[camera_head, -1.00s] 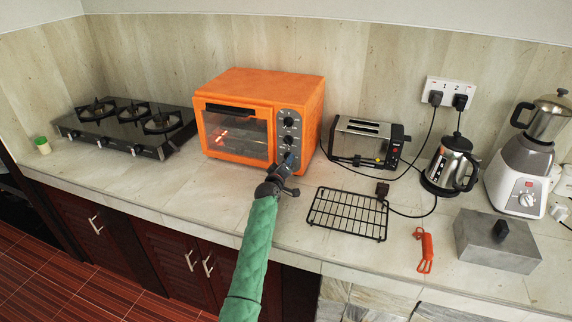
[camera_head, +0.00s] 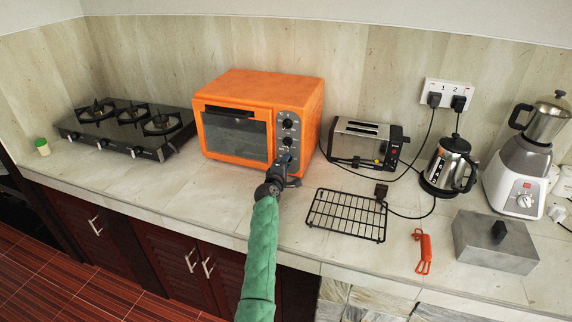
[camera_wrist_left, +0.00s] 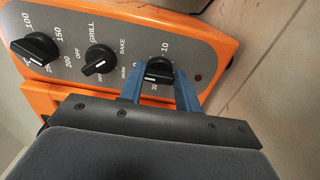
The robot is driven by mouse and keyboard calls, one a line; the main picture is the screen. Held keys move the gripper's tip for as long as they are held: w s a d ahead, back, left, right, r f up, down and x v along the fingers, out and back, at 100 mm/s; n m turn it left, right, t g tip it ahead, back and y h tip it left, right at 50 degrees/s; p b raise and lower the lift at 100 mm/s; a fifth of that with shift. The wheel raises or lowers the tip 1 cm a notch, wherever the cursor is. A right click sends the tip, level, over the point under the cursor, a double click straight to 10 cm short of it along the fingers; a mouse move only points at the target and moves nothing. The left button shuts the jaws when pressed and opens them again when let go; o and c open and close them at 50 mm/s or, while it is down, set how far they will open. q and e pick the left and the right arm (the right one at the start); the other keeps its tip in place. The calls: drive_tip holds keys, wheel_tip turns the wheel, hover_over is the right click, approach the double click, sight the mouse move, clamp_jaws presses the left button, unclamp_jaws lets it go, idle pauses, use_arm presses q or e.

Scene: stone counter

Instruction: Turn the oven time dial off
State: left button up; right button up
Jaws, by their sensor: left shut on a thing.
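The orange oven (camera_head: 262,86) stands on the counter against the wall, its door closed and its window dark. Its grey panel at the right of the door carries three black dials in a column. My left gripper (camera_head: 285,164) is at the lowest one, the time dial (camera_wrist_left: 158,71), which it mostly hides in the head view. In the left wrist view its blue fingers (camera_wrist_left: 161,88) are shut on the dial, one on each side. The small indicator lamp (camera_wrist_left: 198,78) beside the dial looks dark red and unlit. My right gripper is not in view.
The mode dial (camera_wrist_left: 98,60) and temperature dial (camera_wrist_left: 36,47) are beside the fingers in the wrist view. A toaster (camera_head: 362,142) and a wire rack (camera_head: 347,214) are right of the oven. A gas hob (camera_head: 125,127) is at its left.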

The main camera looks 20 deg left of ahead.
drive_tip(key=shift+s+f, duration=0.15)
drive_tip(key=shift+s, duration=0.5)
use_arm(q)
drive_tip(key=o, duration=1)
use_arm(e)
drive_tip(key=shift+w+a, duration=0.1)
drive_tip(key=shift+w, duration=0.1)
use_arm(q)
drive_tip(key=shift+s+a+p, duration=0.15)
drive_tip(key=shift+s+p, duration=1.25)
drive_tip(key=shift+s, duration=2.55)
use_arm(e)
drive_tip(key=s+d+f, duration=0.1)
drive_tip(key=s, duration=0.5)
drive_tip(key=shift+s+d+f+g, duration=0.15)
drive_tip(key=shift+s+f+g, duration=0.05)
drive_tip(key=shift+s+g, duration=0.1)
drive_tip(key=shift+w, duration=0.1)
